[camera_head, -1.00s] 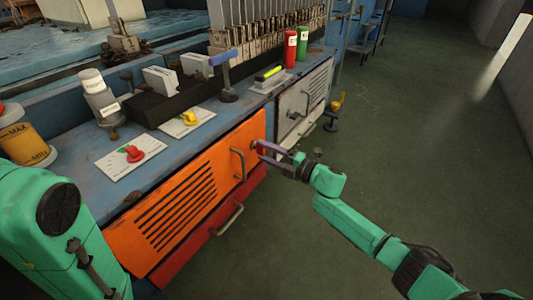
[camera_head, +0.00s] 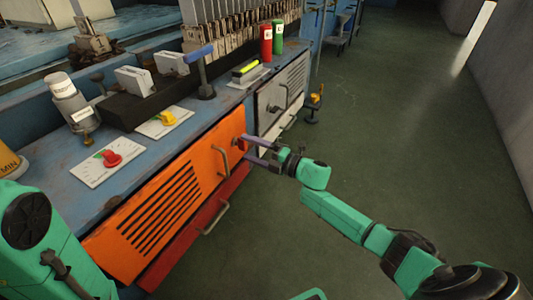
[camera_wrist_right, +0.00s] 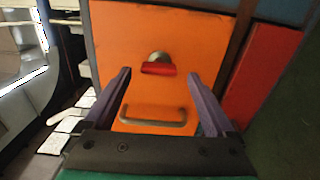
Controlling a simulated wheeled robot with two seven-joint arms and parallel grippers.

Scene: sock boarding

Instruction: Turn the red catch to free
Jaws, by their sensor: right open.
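The red catch (camera_wrist_right: 158,69) is a short red bar on a round grey boss on the orange door (camera_wrist_right: 120,40). In the wrist view the bar lies crosswise, above the door's metal handle (camera_wrist_right: 153,121). In the head view the catch is small and partly hidden by the fingers, near the orange door's (camera_head: 128,240) upper right corner. My right gripper (camera_wrist_right: 159,74) is open, with one purple finger on each side of the catch. In the head view my right gripper (camera_head: 247,149) is at the door's right end; contact cannot be told. My left gripper is not in view.
A red drawer (camera_head: 188,242) with a handle (camera_head: 222,217) is below the orange door. The blue worktop (camera_head: 55,152) carries a red knob (camera_head: 111,158), a yellow knob (camera_head: 168,118) and red (camera_head: 266,42) and green (camera_head: 278,37) cans. Open floor (camera_head: 400,130) lies to the right.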

